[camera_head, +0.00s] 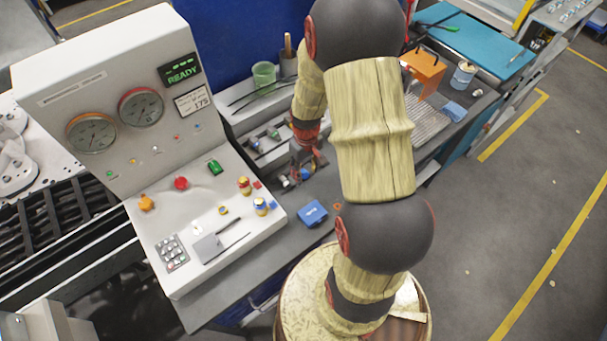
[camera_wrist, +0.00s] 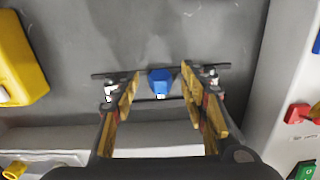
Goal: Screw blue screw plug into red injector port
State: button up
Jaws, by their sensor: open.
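The blue screw plug (camera_wrist: 160,80) is in the middle of the wrist view, over the grey bench top, with a small pale end toward the bottom. My gripper (camera_wrist: 161,92) is open, with one finger on each side of the plug and a visible gap on both sides. In the head view my gripper (camera_head: 303,170) is low over the bench, right of the console, and largely hides what is under it. A red-and-yellow fitting (camera_head: 243,185) on the console's sloped panel looks like the red injector port. A red block (camera_wrist: 297,114) shows at the wrist view's right edge.
The grey console (camera_head: 185,225) stands left of my gripper, with a blue-and-yellow fitting (camera_head: 260,205) and a green button (camera_head: 215,167). A blue box (camera_head: 313,213) lies on the bench nearby. A yellow object (camera_wrist: 18,62) is at the wrist view's left. A green cup (camera_head: 264,76) stands behind.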

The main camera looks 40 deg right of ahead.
jog(key=shift+f, duration=0.7)
jog(key=shift+c, duration=0.7)
grip_shut()
